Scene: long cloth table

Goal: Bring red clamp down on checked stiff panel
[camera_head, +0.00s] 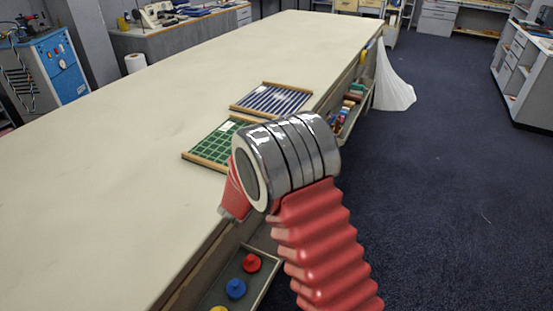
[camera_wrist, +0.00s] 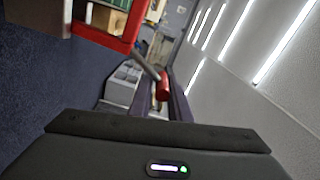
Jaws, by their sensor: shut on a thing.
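My gripper (camera_wrist: 160,84) shows in the wrist view, its two dark fingers shut on a small red piece with a grey bar, which looks like the red clamp (camera_wrist: 163,90). The bar slants up and to the left from the fingers. In the head view my own arm hides the gripper and the clamp. The green checked panel (camera_head: 210,149) lies flat on the table, with pale wooden strips along its edges. My arm covers its right part. The panel cannot be made out in the wrist view, so the clamp and panel look apart.
A blue striped panel (camera_head: 272,98) lies just beyond the green one on the long cloth table (camera_head: 130,130). A side tray (camera_head: 262,277) holds red, blue and yellow knobs. Another side tray (camera_head: 346,112) holds several small items. The table's left side is clear.

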